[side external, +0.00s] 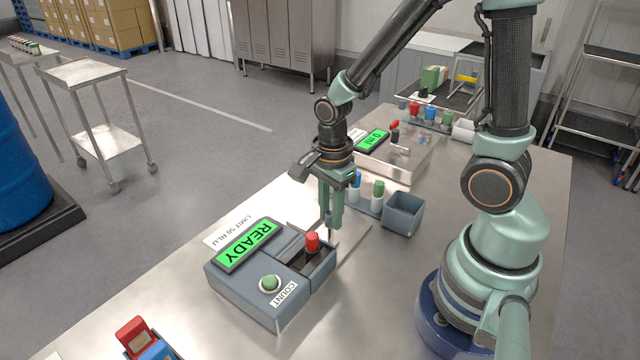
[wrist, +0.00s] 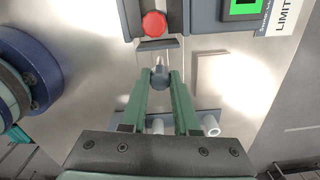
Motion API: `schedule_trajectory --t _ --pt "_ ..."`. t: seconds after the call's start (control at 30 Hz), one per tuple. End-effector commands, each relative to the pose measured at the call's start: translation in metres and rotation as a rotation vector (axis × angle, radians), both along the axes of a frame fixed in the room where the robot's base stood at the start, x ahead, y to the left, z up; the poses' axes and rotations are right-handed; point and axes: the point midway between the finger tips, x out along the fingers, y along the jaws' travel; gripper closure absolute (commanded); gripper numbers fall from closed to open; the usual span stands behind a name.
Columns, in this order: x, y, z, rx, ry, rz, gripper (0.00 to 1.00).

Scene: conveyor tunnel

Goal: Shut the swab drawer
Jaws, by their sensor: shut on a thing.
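The grey counter device (side external: 240,285) stands on the steel table with a green READY display (side external: 247,245) and a green COUNT button (side external: 270,284). The swab drawer (side external: 322,272) is at its right side, with a red-capped swab (side external: 312,242) upright in it. The red cap also shows at the top of the wrist view (wrist: 153,24). My gripper (side external: 328,232) points down beside the drawer. In the wrist view its fingers (wrist: 160,82) are closed around a round dark knob (wrist: 160,75) in front of the drawer front (wrist: 158,43).
A small grey bin (side external: 403,213) and a rack with blue- and green-capped tubes (side external: 377,190) stand behind my gripper. A second device with a green display (side external: 372,141) is farther back. Red and blue items (side external: 140,335) lie at the near left. Bare table lies right of the counter.

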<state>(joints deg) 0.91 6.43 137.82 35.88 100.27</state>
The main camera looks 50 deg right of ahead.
Motion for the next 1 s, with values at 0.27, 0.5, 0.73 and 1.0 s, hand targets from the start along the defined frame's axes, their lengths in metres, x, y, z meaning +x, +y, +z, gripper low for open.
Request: schedule_trajectory --t 0.27,0.5,0.73,1.0 --pt "0.001 0.025 0.001 0.000 -0.005 0.001 1.00" --pt "0.000 0.025 0.001 0.000 -0.004 0.003 1.00" --pt "0.000 0.025 0.000 0.000 -0.003 0.002 0.41" --pt "0.000 0.024 0.003 0.000 -0.003 0.000 0.41"
